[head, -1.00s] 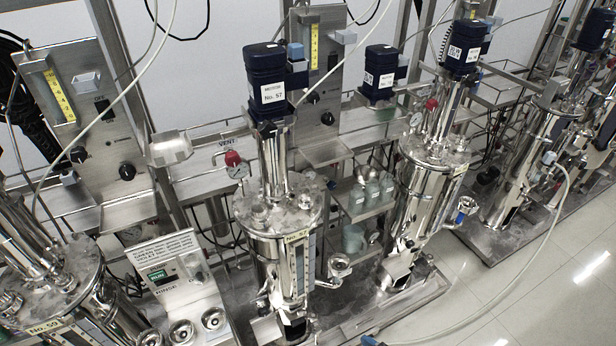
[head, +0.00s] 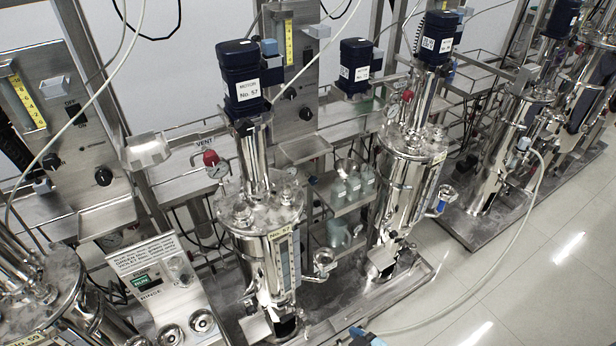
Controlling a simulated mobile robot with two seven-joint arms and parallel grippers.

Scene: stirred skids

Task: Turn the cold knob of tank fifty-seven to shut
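Tank fifty-seven (head: 262,252) is a shiny steel vessel near the middle of the head view, with a yellow "No. 57" plate (head: 279,232) and a dark blue motor (head: 240,72) on top. Behind it, a steel panel (head: 290,60) carries a black knob (head: 305,113) and another dark knob (head: 291,93). Their lettering is too small to read, so I cannot tell which knob is cold. A red-capped vent valve (head: 210,158) and a gauge stand at its left. Neither of my grippers is in view.
A rinse box (head: 150,268) with round steel fittings stands at lower left, beside tank fifty-nine (head: 40,285). Another tank (head: 405,190) stands to the right on a skid. A white hose (head: 500,255) lies across the open tiled floor (head: 540,280) at right.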

